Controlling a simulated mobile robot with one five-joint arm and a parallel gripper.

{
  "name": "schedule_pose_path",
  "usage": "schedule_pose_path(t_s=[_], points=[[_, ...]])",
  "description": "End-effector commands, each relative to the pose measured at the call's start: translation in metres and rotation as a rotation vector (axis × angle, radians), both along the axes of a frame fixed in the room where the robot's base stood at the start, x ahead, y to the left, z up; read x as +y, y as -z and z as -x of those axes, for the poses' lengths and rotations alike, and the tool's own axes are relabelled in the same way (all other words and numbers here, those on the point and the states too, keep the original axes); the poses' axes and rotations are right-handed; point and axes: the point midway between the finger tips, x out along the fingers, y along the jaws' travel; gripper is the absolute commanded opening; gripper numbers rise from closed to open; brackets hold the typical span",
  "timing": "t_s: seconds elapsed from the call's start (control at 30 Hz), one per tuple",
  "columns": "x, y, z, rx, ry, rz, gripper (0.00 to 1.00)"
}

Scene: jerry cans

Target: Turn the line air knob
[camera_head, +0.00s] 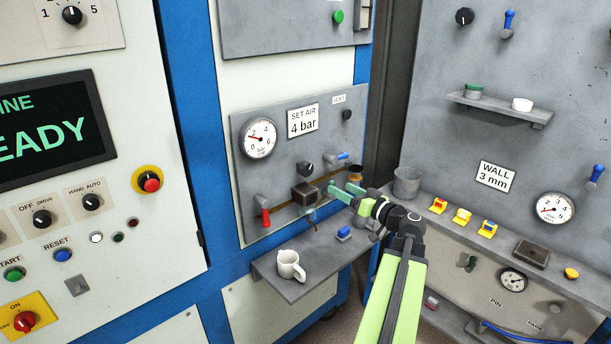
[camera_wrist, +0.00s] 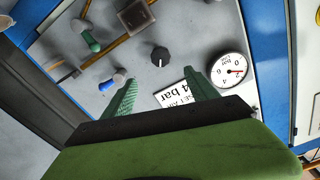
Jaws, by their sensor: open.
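The black knob (camera_head: 305,168) sits on the grey air panel (camera_head: 285,114), below the "SET AIR 4 bar" sign (camera_head: 303,121). It also shows in the wrist view (camera_wrist: 160,57), ahead of the space between my fingers. A round white gauge (camera_head: 259,139) is left of the knob, its red needle pointing left; it shows in the wrist view too (camera_wrist: 229,70). My gripper (camera_head: 344,190) is open and empty, right of and below the knob in the head view. In the wrist view its green fingers (camera_wrist: 161,92) are apart, with the knob beyond them, not between them.
A brown box fitting (camera_head: 305,194) on a pipe, a red lever (camera_head: 264,211) and a blue lever (camera_head: 341,156) crowd the panel. A shelf below (camera_head: 270,268) holds a white mug (camera_head: 290,265) and a blue block (camera_head: 344,233). A grey cup (camera_head: 406,182) stands right.

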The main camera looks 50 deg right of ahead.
Motion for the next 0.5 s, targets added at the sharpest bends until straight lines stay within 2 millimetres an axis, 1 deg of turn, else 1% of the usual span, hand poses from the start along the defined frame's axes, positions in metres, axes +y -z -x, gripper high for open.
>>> schedule_pose_path(t_s=[0.07, 0.13, 0.23, 0.37, 0.5], points=[[-0.001, -0.001, 0.001, -0.004, 0.003, 0.001, 0.67], [-0.001, -0.001, -0.002, -0.003, 0.001, 0.001, 0.67], [-0.002, -0.001, -0.015, -0.003, -0.002, 0.000, 0.67], [-0.004, -0.001, -0.045, -0.002, -0.004, 0.000, 0.67], [-0.007, -0.001, -0.081, -0.001, -0.005, 0.000, 0.67]])
